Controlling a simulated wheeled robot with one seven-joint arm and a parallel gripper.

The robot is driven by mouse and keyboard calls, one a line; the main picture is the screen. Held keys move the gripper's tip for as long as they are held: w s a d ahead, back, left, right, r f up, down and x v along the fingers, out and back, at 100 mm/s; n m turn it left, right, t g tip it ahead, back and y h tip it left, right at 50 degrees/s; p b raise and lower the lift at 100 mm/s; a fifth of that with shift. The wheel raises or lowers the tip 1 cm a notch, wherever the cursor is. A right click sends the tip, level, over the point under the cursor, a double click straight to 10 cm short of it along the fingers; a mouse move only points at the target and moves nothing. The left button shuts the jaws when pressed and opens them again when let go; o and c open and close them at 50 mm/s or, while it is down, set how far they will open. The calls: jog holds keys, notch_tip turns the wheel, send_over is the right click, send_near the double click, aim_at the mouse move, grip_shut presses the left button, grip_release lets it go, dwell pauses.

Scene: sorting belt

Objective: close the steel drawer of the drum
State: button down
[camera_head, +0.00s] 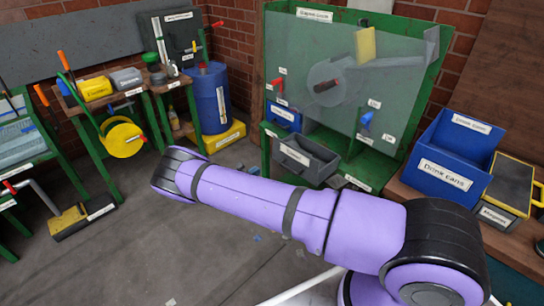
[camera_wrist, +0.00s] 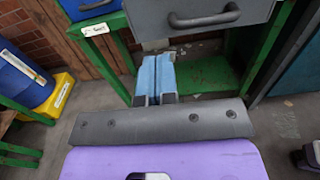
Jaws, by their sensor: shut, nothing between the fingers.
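The steel drawer (camera_head: 318,165) is a grey open-topped box pulled out low at the front of the green-framed drum cabinet (camera_head: 300,60). Its label is on the near-left side. In the wrist view, a grey drawer front (camera_wrist: 255,10) with a dark bar handle (camera_wrist: 204,16) fills the top. My gripper (camera_wrist: 157,58) shows there with its light blue fingers together and empty. The fingertips appear just below the drawer front; I cannot tell if they touch it. In the head view my purple arm reaches left across the foreground, and the gripper is hidden.
A blue drawer (camera_head: 284,117) sits left of the steel one. A blue bin (camera_head: 453,155) labelled "Drink cans" stands on the right bench. A blue barrel (camera_head: 209,98) on a yellow base stands back left.

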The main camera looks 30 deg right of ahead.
send_near(281, 155)
jog(key=x, duration=0.7)
jog(key=shift+d+r, duration=0.15)
jog(key=shift+d, duration=0.1)
jog(key=shift+d, duration=0.1)
